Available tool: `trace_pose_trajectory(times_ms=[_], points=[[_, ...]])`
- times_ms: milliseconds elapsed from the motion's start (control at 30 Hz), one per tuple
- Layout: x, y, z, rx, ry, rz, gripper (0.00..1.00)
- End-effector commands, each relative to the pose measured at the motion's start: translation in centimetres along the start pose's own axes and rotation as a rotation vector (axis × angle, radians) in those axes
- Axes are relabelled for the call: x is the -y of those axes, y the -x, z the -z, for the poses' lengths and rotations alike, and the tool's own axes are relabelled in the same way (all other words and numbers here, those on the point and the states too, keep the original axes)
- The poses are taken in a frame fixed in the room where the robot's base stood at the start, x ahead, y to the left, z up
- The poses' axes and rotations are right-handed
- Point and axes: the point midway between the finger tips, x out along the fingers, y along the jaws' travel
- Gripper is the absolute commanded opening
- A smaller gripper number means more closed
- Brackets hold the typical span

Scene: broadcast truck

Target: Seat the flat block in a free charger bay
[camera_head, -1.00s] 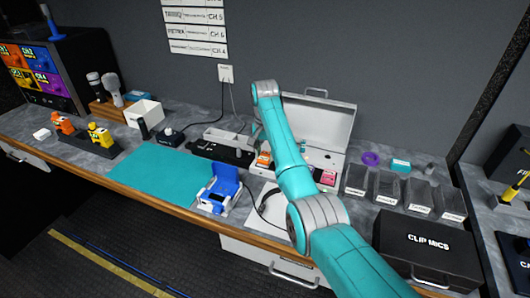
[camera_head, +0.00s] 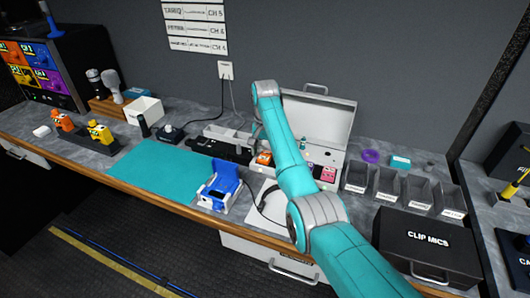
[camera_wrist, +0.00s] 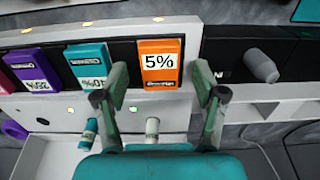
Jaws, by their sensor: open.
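In the wrist view an orange block (camera_wrist: 158,48) labelled 5% sits in a row in the white case (camera_wrist: 62,103). Beside it in the row are a teal block (camera_wrist: 88,62) labelled 40%, a purple block (camera_wrist: 35,70) and a pink block partly out of frame. My gripper (camera_wrist: 161,72) is open, with one finger on each side of the orange block; contact cannot be told. In the head view the orange block (camera_head: 264,158) shows at the left end of the case, and my arm hides most of the gripper. A black unit (camera_head: 218,149), perhaps the charger, lies left of the case.
The case's raised lid (camera_head: 320,115) stands behind my arm. A blue and white device (camera_head: 220,186) and a teal mat (camera_head: 160,172) lie at the front left. The mat is clear.

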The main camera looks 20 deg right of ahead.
Motion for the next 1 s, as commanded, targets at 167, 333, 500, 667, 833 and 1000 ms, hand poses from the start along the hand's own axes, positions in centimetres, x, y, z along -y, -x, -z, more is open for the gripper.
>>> trace_pose_trajectory(times_ms=[167, 333, 500, 667, 833, 1000], points=[[0.0, 1.9, 0.1, -0.002, 0.000, 0.002, 0.70], [0.1, 4.7, 0.1, -0.003, 0.000, 0.002, 0.70], [0.0, 6.7, 0.1, -0.002, 0.000, 0.001, 0.70], [0.0, 7.4, 0.0, -0.001, 0.000, 0.000, 0.70], [0.0, 7.4, 0.0, -0.001, 0.000, 0.000, 0.70], [0.0, 7.4, 0.0, -0.001, 0.000, 0.000, 0.70]])
